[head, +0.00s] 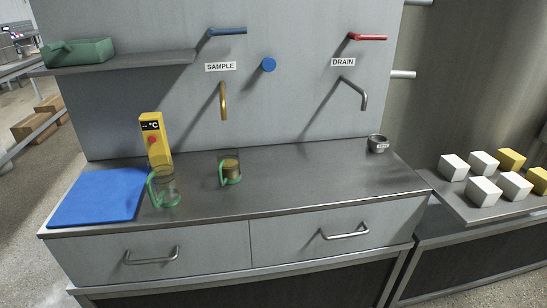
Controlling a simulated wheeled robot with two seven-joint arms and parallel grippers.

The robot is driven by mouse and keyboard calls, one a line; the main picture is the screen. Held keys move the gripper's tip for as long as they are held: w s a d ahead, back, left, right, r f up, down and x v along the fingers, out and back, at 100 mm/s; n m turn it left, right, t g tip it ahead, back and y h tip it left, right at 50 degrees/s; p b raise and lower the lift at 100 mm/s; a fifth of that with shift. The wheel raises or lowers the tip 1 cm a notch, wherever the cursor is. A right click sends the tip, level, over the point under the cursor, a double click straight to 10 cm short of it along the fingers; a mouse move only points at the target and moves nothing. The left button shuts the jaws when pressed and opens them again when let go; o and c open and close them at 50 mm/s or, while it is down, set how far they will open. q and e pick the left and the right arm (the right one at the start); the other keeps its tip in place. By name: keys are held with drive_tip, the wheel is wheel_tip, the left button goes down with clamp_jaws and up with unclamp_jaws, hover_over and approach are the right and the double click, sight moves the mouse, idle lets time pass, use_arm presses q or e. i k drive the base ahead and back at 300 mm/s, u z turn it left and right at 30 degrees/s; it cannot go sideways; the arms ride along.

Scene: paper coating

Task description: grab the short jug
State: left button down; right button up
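Two clear jugs with green handles and green bases stand on the grey counter (300,183). The shorter jug (231,167) stands near the middle, below the brass spout, with something brownish in its lower part. Its green handle is on its left side. The taller jug (168,186) stands to its left and nearer the front, beside the blue mat, and looks empty. Its handle is also on the left. Neither of my grippers is in view, and nothing touches the jugs.
A blue mat (100,197) lies at the counter's left end. A yellow thermometer box (153,138) stands behind the taller jug. A small grey cup (377,144) sits at the back right. The brass spout (223,100) hangs above the counter, whose right half is mostly clear.

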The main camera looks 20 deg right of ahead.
sight(226, 169)
drive_tip(key=z, duration=0.1)
drive_tip(key=i, duration=0.95)
drive_tip(key=u, duration=0.25)
